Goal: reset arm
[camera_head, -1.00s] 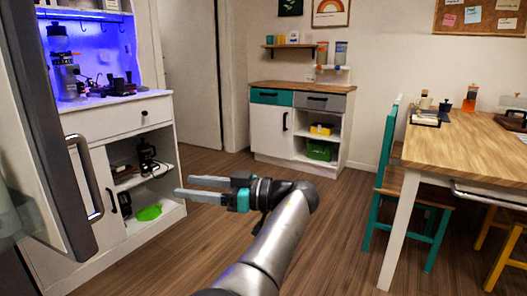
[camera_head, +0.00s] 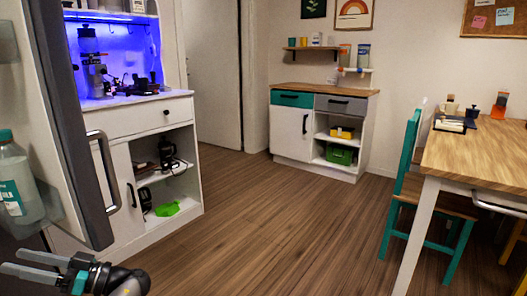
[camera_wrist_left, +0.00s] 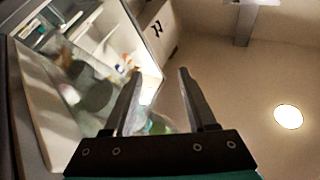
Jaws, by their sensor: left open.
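My left gripper (camera_head: 10,261) is at the lower left corner of the head view, its two grey fingers pointing left. The fingers are apart with nothing between them. It is low, in front of the open door (camera_head: 70,130) at the left edge. In the left wrist view the same gripper (camera_wrist_left: 160,72) shows two spread dark fingers, with blurred shelves behind the left one and ceiling to the right. My right gripper is not in view.
A bottle with a teal cap (camera_head: 18,185) stands on the open door's inner shelf. The espresso cabinet (camera_head: 135,125) is behind the door. A wooden table (camera_head: 475,155) and teal chair (camera_head: 405,180) stand right. The middle floor (camera_head: 260,220) is clear.

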